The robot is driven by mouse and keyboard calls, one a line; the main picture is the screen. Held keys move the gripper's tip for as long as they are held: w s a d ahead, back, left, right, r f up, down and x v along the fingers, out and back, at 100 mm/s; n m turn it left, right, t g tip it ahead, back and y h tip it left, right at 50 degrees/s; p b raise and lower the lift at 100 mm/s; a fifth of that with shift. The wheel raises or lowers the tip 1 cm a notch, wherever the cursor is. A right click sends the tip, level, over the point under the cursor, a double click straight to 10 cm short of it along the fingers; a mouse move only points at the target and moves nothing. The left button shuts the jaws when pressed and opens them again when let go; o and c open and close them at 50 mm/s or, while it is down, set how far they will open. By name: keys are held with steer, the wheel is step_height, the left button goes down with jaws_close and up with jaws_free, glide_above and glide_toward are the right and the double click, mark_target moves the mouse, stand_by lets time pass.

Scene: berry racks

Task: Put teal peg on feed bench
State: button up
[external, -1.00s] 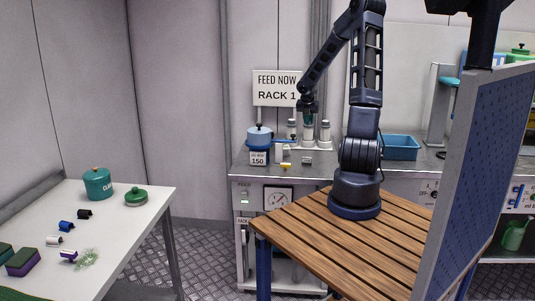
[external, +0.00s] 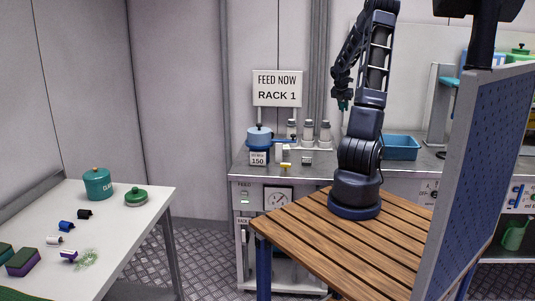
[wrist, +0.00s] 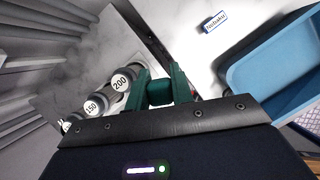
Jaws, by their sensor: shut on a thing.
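My gripper (external: 343,104) is raised above the steel feed bench (external: 325,170), between the bottles and the blue tub. In the wrist view its dark green fingers (wrist: 160,84) are shut on the teal peg (wrist: 160,93), seen as a short rounded block between them. In the external view the peg is too small to tell apart from the fingertips. The peg is held clear of the bench top.
Several white bottles with grey caps stand in a row, one marked 200 (wrist: 121,83). A blue tub (external: 400,147) lies to the right. A blue pot (external: 259,138) stands at the bench's left end. My arm's slatted wooden table (external: 310,235) is in front.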

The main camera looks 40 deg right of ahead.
steer(key=s+d+r+m+g, duration=0.1)
steer(key=s+d+r+m, duration=0.1)
steer(key=s+d, duration=0.8)
steer(key=s+d+r+m, duration=0.1)
steer(key=s+d+m, duration=0.1)
steer(key=s+d, duration=0.85)
step_height(320, 180, down, 19)
steer(key=shift+s+a+f, duration=0.1)
steer(key=shift+a, duration=0.05)
steer(key=shift+f, duration=0.1)
steer(key=o, duration=0.9)
